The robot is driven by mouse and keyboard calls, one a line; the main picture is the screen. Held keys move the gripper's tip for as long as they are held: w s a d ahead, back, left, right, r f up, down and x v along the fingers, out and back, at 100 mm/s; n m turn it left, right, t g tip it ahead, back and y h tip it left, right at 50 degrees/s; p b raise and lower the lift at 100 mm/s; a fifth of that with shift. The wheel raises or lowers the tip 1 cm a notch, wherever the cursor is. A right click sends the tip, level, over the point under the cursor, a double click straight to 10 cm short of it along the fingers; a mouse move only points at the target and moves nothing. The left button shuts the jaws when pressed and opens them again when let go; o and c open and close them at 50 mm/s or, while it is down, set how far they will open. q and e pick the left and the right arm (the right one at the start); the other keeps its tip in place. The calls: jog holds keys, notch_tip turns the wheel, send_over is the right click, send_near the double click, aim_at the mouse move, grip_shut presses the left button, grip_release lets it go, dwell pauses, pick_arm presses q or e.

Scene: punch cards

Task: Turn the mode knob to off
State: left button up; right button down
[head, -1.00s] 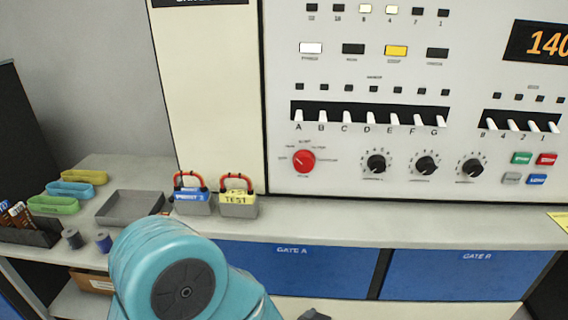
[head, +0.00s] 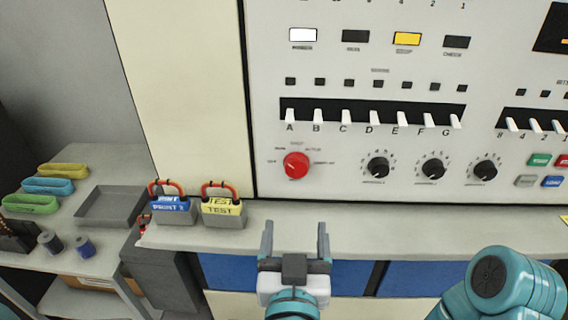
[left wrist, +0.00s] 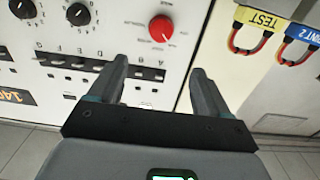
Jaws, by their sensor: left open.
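The red round mode knob (head: 296,166) sits on the white panel, left of a row of black knobs, with small labels around it too blurred to read. It also shows in the left wrist view (left wrist: 161,28), beyond the fingers. My left gripper (head: 295,240) is open and empty in front of the ledge, below the knob and apart from it. Its two fingers show in the left wrist view (left wrist: 155,90) with nothing between them. A teal arm part of mine shows at the lower right; no right gripper fingers are visible.
Black knobs (head: 378,169) stand right of the red knob, and a row of white toggle switches (head: 372,117) runs above. Blue PRINT 2 (head: 172,208) and yellow TEST (head: 222,210) blocks with cable loops stand on the ledge at left. A grey tray (head: 110,206) lies further left.

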pick_arm(q)
jog(key=p, duration=0.2)
send_near(296, 169)
jog(key=w, duration=0.8)
jog(key=shift+r, duration=0.15)
jog(key=shift+w, duration=0.4)
jog(key=shift+s, duration=0.1)
pick_arm(e)
jog(key=shift+a+r, duration=0.25)
jog(key=shift+r, duration=0.85)
pick_arm(q)
jog(key=c, duration=1)
pick_arm(e)
jog(key=shift+w+f, duration=0.1)
jog(key=shift+f, duration=0.05)
